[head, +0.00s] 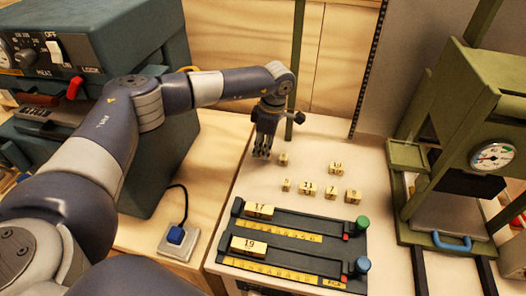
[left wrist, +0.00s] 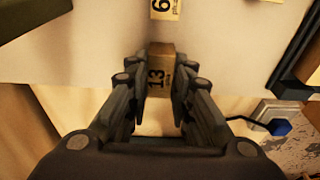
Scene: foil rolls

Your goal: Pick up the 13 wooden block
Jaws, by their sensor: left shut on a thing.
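The 13 wooden block (left wrist: 159,73) stands between the two fingers of my left gripper (left wrist: 157,95) in the left wrist view, its number facing the camera. The fingers are shut on its sides. In the head view my left gripper (head: 262,153) points down at the back left of the light table, and its dark fingers hide the 13 block. Whether the block is lifted or still rests on the table I cannot tell. My right gripper is not in view.
A block marked 6 (left wrist: 165,8) is just beyond the held one. Several other numbered blocks (head: 331,193) stand to the right. A black two-rail holder (head: 300,226) bears blocks 17 and 19. A green press (head: 465,130) stands right, a teal machine (head: 130,35) left.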

